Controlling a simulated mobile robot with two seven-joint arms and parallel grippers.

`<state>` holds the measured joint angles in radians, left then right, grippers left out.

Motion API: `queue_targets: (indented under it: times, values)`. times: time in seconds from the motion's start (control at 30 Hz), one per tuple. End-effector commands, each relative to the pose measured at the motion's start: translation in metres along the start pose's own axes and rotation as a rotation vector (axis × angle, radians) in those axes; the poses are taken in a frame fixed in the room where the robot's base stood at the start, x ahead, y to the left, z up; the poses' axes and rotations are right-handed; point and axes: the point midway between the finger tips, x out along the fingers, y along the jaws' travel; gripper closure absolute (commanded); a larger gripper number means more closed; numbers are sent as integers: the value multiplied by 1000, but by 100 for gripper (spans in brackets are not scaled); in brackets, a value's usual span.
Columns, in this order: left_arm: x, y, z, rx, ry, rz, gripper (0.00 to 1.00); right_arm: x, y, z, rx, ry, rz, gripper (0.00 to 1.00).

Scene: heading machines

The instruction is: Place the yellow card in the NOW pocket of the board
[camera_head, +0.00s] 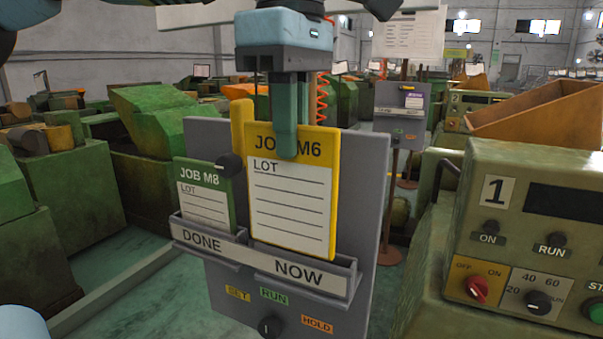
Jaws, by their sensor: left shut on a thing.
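The yellow card (291,203), marked JOB M6, is upright over the NOW pocket (299,273) on the right of the grey board (365,190). My left gripper (287,140) comes down from above and is shut on the card's top edge. The card's lower edge is at the pocket's front lip; I cannot tell whether it is inside or in front. A green card (204,196), marked JOB M8, stands in the DONE pocket (205,243) on the left. My right gripper is not in view.
A dial (270,326) with SET, RUN and HOLD labels is below the pockets. A green control panel (540,220) marked 1 stands close on the right. Green machines (75,180) fill the left. Another board (400,108) stands farther back.

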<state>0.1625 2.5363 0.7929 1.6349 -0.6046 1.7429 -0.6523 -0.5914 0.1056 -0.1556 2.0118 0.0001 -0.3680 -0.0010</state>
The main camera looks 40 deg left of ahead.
Motion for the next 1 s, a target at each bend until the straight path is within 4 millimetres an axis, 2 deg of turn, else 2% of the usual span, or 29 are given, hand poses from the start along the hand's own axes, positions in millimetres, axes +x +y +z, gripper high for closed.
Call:
queue_targets:
  times: [0.23,0.4,0.53,0.77,1.0]
  values:
    - [-1,34,0,-1,-1,1,100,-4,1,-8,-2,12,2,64]
    - [23,32,0,1,2,0,100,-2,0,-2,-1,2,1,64]
    - [33,32,0,1,0,1,100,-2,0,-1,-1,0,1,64]
    - [38,32,0,1,1,0,100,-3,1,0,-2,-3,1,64]
    - [66,31,0,2,0,0,100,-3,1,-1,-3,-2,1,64]
